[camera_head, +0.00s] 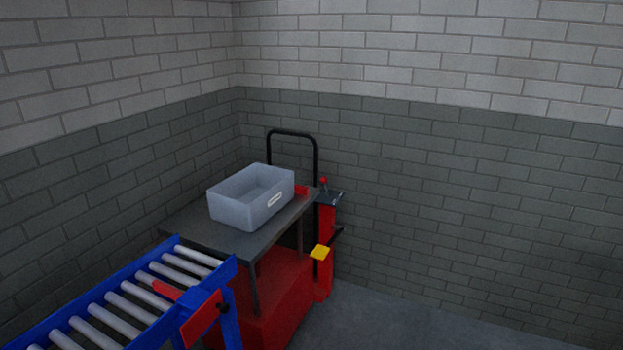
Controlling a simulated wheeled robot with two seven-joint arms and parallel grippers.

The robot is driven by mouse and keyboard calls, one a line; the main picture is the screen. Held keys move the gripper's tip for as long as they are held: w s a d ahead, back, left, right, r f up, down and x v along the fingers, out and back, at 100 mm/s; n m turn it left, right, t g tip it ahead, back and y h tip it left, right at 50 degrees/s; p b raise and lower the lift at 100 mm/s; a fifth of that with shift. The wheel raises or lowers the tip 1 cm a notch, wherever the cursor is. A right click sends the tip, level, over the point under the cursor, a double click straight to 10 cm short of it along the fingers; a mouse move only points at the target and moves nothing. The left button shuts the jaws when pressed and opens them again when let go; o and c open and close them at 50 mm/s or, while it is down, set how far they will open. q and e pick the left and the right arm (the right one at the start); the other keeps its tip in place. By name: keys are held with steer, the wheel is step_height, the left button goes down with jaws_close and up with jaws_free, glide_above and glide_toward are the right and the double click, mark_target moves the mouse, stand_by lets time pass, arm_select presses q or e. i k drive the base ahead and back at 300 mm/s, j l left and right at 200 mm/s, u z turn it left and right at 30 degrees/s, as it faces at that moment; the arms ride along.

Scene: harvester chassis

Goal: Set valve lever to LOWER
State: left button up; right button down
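A small lever with a red knob (323,181) stands at the top of a red post at the right side of the red lift cart (276,303). It looks roughly upright, but it is too small to tell its exact setting, and no label can be read. A yellow pedal-like piece (320,252) sticks out lower on the cart. Neither of my grippers is in view.
A grey translucent bin (236,211) sits on the cart's dark top (183,224). A black handle (292,132) rises behind it. A blue roller conveyor (136,267) with a red plate stands at the lower left. Brick walls close the corner. Floor at the lower right is clear.

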mark_target(324, 180)
steer(key=i+l+u, duration=0.25)
steer(key=i+l, duration=0.3)
steer(key=i, duration=0.2)
steer(key=i+l+u, duration=0.25)
steer(key=i+l, duration=0.4)
steer(key=i+l+u, duration=0.25)
steer(key=i+l, duration=0.4)
steer(key=l, duration=0.2)
